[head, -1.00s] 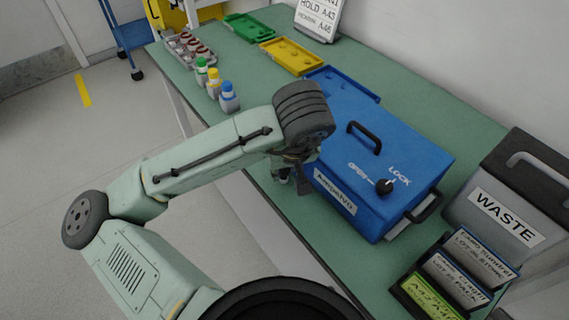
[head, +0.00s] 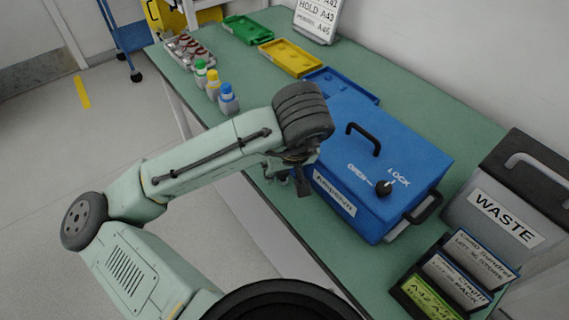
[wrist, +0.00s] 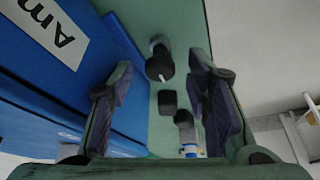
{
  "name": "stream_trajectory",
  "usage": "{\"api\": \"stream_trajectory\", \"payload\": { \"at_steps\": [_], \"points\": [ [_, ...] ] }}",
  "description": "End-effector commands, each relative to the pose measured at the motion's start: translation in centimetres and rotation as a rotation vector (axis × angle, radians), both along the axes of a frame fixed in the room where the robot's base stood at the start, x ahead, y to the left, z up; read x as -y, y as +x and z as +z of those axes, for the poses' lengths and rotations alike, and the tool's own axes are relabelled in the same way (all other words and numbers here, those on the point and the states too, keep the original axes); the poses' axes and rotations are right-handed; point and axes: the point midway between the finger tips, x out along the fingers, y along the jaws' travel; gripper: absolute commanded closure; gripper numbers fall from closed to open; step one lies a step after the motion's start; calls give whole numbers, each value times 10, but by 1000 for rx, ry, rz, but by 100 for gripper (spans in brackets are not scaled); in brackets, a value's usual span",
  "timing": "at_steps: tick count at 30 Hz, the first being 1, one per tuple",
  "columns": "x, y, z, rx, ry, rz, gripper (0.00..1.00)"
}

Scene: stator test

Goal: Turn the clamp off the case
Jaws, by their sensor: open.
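The blue case (head: 385,150) stands closed on the green bench, with a black handle on its lid. A black knob (head: 382,189) sits on the lid between the words OPEN and LOCK; its light mark points towards LOCK. My gripper (head: 293,182) is beside the case's near left corner, partly hidden by my wrist. In the wrist view my gripper (wrist: 160,80) is open, with the case (wrist: 60,95) to its left. A black rounded part (wrist: 159,63) and a dark block (wrist: 167,102) show between the fingers, apparently untouched. I cannot tell whether they are the clamp.
A grey WASTE bin (head: 500,215) and card holders (head: 455,270) stand right of the case. Blue (head: 345,83), yellow (head: 291,57) and green (head: 248,28) trays lie behind it. Capped bottles (head: 213,85) stand along the left edge.

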Motion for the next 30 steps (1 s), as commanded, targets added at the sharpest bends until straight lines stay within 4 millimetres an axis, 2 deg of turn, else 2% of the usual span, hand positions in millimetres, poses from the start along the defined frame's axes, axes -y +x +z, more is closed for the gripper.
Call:
{"api": "stream_trajectory", "payload": {
  "at_steps": [5,18,24,30],
  "points": [
    [1,-4,15,4,3,-1,56],
    [10,-37,95,4,3,0,56],
    [11,-44,110,2,0,0,56],
    [11,-44,111,0,0,0,56]
  ]
}}
